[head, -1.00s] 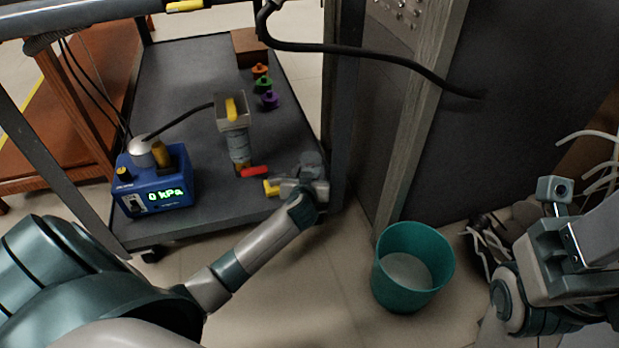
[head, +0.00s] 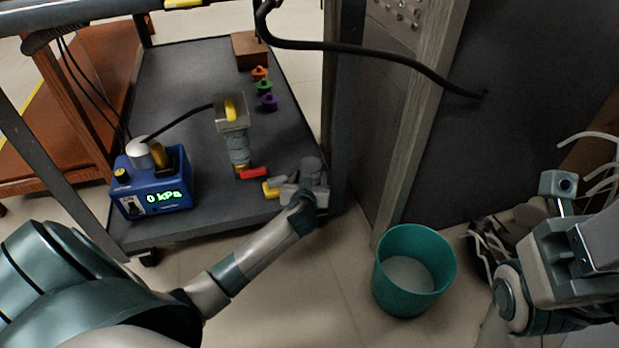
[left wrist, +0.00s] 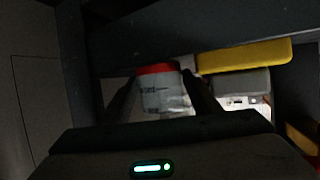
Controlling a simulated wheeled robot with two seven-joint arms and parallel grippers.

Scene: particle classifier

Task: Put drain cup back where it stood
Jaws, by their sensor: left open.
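A small grey cup-like thing (head: 311,167), probably the drain cup, is on the lower shelf near its right front edge. My left gripper (head: 303,187) is right at it in the head view; its fingers are hard to make out. In the left wrist view, a pale labelled vessel with a red top (left wrist: 163,93) shows between the two dark, spread fingers. My left gripper is open. Contact between fingers and vessel cannot be told. My right arm shows at the right edge of the head view, but its fingers do not show.
The shelf (head: 185,75) also holds a blue pressure box (head: 150,182) reading 0 kPa, a clear column (head: 238,148), a red bar (head: 254,173), a yellow bar (head: 271,188) and coloured knobs (head: 264,87). A teal bin (head: 405,300) stands on the floor.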

